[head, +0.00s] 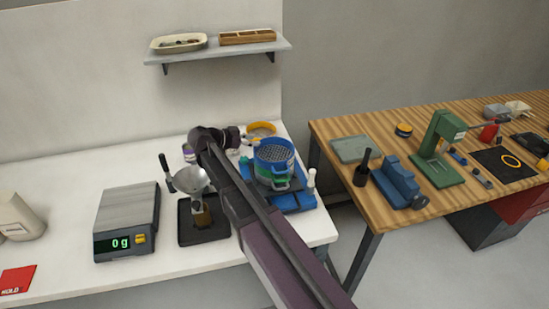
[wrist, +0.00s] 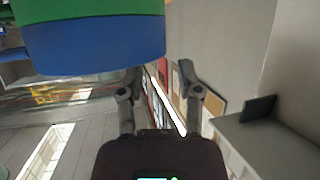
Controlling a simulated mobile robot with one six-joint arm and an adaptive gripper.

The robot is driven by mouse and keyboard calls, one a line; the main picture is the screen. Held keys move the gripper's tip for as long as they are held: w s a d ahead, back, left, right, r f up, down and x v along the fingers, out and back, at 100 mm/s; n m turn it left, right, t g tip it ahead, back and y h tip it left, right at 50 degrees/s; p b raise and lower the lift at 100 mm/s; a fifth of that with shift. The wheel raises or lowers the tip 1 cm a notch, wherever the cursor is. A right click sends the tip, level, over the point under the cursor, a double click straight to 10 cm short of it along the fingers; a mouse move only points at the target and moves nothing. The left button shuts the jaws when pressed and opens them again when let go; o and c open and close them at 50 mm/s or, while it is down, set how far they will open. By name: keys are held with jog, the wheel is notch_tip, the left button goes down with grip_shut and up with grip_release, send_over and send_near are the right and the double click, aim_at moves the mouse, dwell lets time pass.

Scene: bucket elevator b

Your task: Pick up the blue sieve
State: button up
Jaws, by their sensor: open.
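The blue sieve (head: 274,153) is a round blue ring with a mesh inside. It sits on top of a green sieve (head: 270,174) in a stack. In the wrist view the blue sieve (wrist: 95,45) fills the upper left, with the green sieve (wrist: 80,12) beside it; both are cut off by the frame edge. My gripper (head: 246,139) is just left of and behind the stack in the head view, partly hidden by my arm. The wrist view shows my gripper (wrist: 160,72) open, with nothing held between its fingers.
The stack stands on a blue base (head: 296,200) near the white table's right end. A yellow ring (head: 262,128) lies behind it and a white bottle (head: 311,179) stands to its right. A funnel (head: 190,180) and scale (head: 127,218) are left. A shelf (head: 218,50) hangs above.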

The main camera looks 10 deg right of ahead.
aim_at(263, 140)
jog(key=shift+b+x, duration=0.8)
jog(key=shift+x, duration=1.65)
jog(key=shift+w+r, duration=0.1)
jog(key=shift+w, duration=0.1)
grip_shut()
